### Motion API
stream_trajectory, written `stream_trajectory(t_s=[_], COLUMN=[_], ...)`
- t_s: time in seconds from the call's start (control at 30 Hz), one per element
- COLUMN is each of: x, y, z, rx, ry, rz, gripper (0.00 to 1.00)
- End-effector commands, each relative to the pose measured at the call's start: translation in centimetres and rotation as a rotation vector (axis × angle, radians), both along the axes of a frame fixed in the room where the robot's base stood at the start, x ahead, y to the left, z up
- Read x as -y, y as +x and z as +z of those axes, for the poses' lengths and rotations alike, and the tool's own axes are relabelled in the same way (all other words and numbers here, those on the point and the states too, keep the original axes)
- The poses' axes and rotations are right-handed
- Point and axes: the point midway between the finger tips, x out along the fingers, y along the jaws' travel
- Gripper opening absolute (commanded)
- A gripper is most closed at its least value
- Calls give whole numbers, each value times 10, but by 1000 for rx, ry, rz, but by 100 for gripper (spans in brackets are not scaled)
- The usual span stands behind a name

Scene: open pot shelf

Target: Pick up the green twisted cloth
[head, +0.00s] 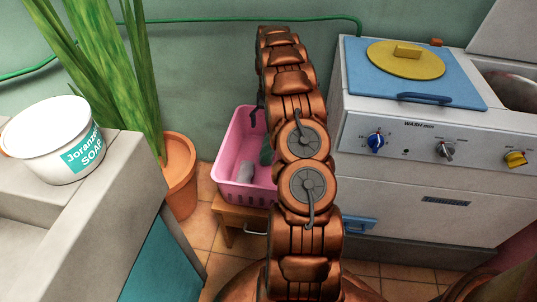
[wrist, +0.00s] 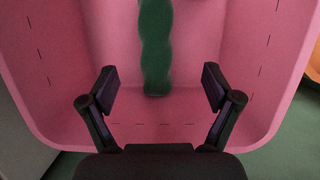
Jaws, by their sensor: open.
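The green twisted cloth (wrist: 155,45) lies in the pink basket (wrist: 55,60) in the wrist view, running from the top edge toward the basket's near wall. Its far end is out of the picture. In the head view a small part of the cloth (head: 266,152) shows inside the pink basket (head: 240,188), the rest hidden behind my arm. My gripper (wrist: 161,78) is open, its two fingers apart on either side of the cloth's near end. No contact with the cloth is visible. My gripper is hidden in the head view.
The basket stands on a small wooden stool (head: 229,221). A white washing machine (head: 420,190) stands to the right. A potted plant (head: 180,180) and a sink unit (head: 95,195) with a white soap tub (head: 50,145) are left.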

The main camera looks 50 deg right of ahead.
Motion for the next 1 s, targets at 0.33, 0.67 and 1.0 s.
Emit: stream_trajectory(t_s=[0.33, 0.67, 1.0], x=[13, 5, -5], y=[-3, -8, -15], z=[-37, -62, -100], rx=[2, 1, 1], ry=[10, 11, 10], rz=[-29, -27, -26], gripper=[89, 89, 89])
